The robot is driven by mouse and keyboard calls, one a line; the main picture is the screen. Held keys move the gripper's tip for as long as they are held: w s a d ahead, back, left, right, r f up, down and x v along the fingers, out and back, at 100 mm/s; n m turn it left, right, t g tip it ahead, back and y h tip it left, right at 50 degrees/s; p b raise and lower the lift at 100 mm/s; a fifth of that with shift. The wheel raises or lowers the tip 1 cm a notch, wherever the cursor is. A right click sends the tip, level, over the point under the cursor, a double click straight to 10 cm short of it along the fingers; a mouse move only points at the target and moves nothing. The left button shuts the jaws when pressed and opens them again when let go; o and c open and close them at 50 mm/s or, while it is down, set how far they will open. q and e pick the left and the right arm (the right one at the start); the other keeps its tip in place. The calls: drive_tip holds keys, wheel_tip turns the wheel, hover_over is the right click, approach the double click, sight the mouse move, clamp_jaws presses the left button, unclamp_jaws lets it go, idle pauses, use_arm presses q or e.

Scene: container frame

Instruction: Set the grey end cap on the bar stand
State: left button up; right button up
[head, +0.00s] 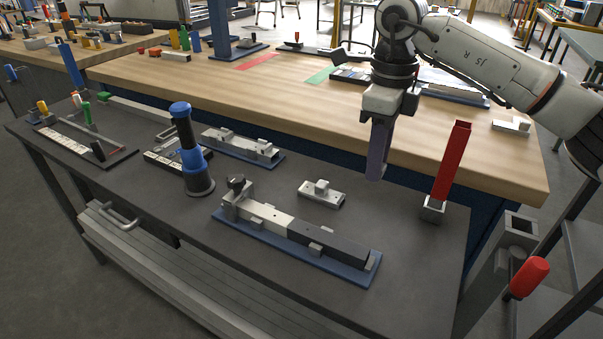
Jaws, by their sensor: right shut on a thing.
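My right gripper (389,106) is high over the back right of the dark bench, pointing down. It is shut on a long, slim grey piece (379,152), which I take to be the grey end cap; it hangs roughly upright, apart from everything below. A blue-based fixture (262,236) with a black knob holds a white and black bar (328,244) lying flat at the front middle; it may be the bar stand. An upright red bar (451,160) in a small grey foot (432,208) stands right of the held piece. I cannot tell for certain which is the stand. My left gripper is out of view.
A blue and black upright tool (190,155) stands left of the fixture. A small grey block (321,193) lies behind the fixture, and another blue-based fixture (242,146) is farther back. A red-handled clamp (528,278) is at the right. The bench's front right is clear.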

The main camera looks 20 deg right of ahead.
wheel_tip(320, 180, down, 10)
drive_tip(key=shift+f, duration=0.1)
idle(0.4)
drive_tip(key=o, duration=1)
wheel_tip(320, 180, up, 12)
drive_tip(key=shift+r, duration=0.1)
